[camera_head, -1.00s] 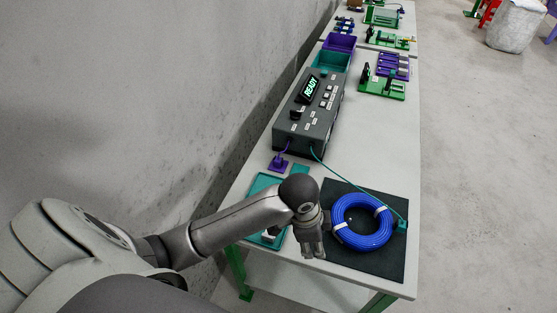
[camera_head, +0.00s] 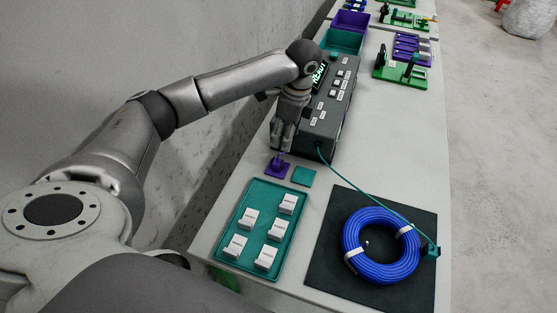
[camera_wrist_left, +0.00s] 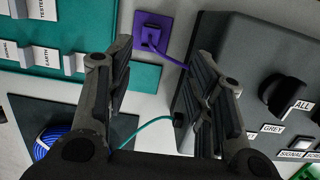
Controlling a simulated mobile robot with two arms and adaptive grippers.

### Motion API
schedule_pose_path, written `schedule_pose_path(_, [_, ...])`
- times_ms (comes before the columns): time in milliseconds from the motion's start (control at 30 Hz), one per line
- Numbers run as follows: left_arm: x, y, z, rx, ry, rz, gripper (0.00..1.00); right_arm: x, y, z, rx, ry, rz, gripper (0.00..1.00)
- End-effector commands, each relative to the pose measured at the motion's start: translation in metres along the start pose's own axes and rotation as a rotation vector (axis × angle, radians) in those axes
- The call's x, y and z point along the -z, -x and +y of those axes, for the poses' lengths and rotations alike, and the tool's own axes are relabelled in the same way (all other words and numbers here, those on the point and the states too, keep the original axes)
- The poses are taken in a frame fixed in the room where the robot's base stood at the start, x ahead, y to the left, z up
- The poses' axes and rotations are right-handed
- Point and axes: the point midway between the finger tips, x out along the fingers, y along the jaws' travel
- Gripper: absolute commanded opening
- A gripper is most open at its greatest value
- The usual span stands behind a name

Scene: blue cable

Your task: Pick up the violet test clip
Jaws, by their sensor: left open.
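The violet test clip (camera_head: 279,161) sits on a square violet pad (camera_head: 276,171) at the near left corner of the grey tester box (camera_head: 325,125). In the left wrist view the clip (camera_wrist_left: 152,36) shows at top centre, with a violet lead running to the box. My left gripper (camera_head: 284,140) points down just above and behind the clip, beside the box. It is open and empty; in the left wrist view its fingers (camera_wrist_left: 163,55) are spread, with the clip beyond them. My right gripper is not in view.
A teal tray (camera_head: 259,226) with several white labelled blocks lies nearer. A teal square pad (camera_head: 303,176) lies right of the violet pad. A blue cable coil (camera_head: 382,245) rests on a dark mat (camera_head: 333,250), with a teal clip (camera_head: 431,252) beside it. Teal (camera_head: 343,41) and violet bins stand behind the box.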

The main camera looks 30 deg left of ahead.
Motion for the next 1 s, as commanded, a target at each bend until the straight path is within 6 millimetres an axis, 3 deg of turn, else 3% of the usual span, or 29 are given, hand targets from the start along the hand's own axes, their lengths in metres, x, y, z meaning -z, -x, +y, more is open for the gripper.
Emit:
schedule_pose_path(200, [-0.001,-0.033,0.001,-0.003,0.001,-0.002,0.49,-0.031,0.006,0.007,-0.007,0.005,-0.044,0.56])
schedule_pose_path(367, [-0.001,-0.049,0.001,-0.001,0.001,-0.001,0.49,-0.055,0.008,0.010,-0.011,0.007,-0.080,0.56])
schedule_pose_path(467, [-0.001,-0.056,0.002,0.000,0.001,-0.001,0.49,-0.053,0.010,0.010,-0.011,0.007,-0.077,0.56])
schedule_pose_path(733, [-0.003,-0.094,0.008,-0.002,0.002,-0.002,0.49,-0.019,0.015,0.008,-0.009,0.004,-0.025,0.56])
schedule_pose_path(1000, [-0.003,-0.104,0.007,0.002,0.000,-0.001,0.49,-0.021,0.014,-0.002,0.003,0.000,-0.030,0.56])
